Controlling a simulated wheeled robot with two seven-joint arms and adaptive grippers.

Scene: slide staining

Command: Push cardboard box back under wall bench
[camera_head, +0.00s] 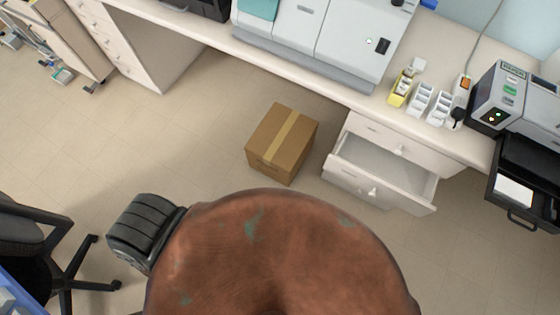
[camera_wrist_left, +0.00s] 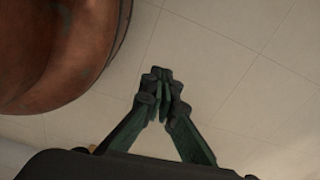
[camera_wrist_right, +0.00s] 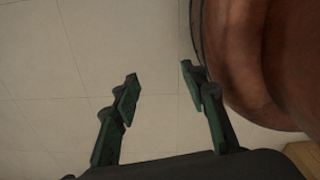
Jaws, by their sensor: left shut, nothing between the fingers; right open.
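The cardboard box (camera_head: 281,146) is closed, brown and taped along its top. In the head view it stands on the floor in front of the knee space of the wall bench (camera_head: 215,35), left of an open drawer. A small wooden-brown edge (camera_wrist_right: 304,157) shows at the lower right of the right wrist view; I cannot tell if it is the box. My left gripper (camera_wrist_left: 160,84) is shut and empty above bare floor. My right gripper (camera_wrist_right: 159,76) is open and empty above bare floor. Neither gripper shows in the head view.
An open drawer (camera_head: 385,170) juts out right of the box. My rust-brown base fills the lower middle of the head view. An office chair (camera_head: 60,255) stands at lower left. A large white instrument (camera_head: 320,40) sits on the bench. Floor left of the box is clear.

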